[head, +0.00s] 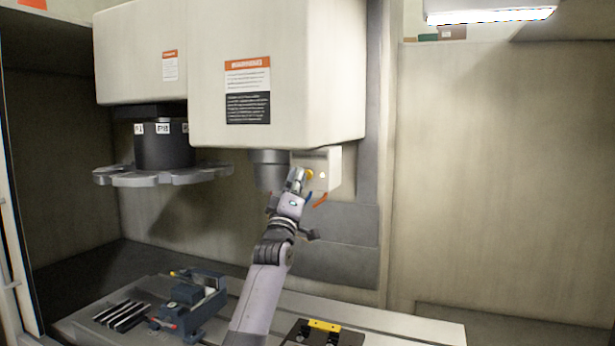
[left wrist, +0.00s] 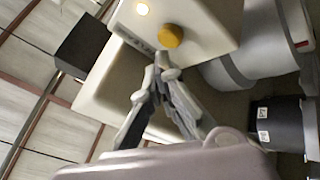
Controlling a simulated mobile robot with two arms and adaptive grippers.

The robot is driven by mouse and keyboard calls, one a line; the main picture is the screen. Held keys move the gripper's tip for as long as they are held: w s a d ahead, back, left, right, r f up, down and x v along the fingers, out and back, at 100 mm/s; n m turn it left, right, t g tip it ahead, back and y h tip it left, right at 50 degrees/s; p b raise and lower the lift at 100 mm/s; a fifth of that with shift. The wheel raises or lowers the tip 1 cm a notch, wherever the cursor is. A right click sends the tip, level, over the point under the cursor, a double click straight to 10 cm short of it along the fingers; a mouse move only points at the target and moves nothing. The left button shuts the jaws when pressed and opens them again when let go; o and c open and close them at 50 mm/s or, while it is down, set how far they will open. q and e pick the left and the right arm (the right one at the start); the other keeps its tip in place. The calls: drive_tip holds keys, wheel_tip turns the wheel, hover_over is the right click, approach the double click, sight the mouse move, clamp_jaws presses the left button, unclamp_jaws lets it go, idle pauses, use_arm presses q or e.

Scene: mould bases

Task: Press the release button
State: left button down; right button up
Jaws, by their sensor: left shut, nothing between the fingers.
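The release button is a round yellow knob (head: 309,174) on a pale box (head: 333,170) beside the grey spindle (head: 269,170). In the left wrist view the yellow button (left wrist: 171,36) shows whole, with a lit round lamp (left wrist: 142,9) to its left on the same face. My left gripper (head: 298,176) is shut and empty, just in front of the box. In the left wrist view its closed fingertips (left wrist: 162,62) lie a little below the button in the picture, with a small gap between. My right gripper is not in view.
The large cream machine head (head: 290,80) hangs above the spindle. A tool carousel (head: 163,175) is to the left. A dark blue vise (head: 190,300) stands on the machine table (head: 400,328), and a black fixture with a yellow bar (head: 325,325) is near the front. The right side is clear.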

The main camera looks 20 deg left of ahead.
use_arm(q)
drive_tip(key=shift+s+d, duration=0.15)
drive_tip(key=shift+s, duration=2.35)
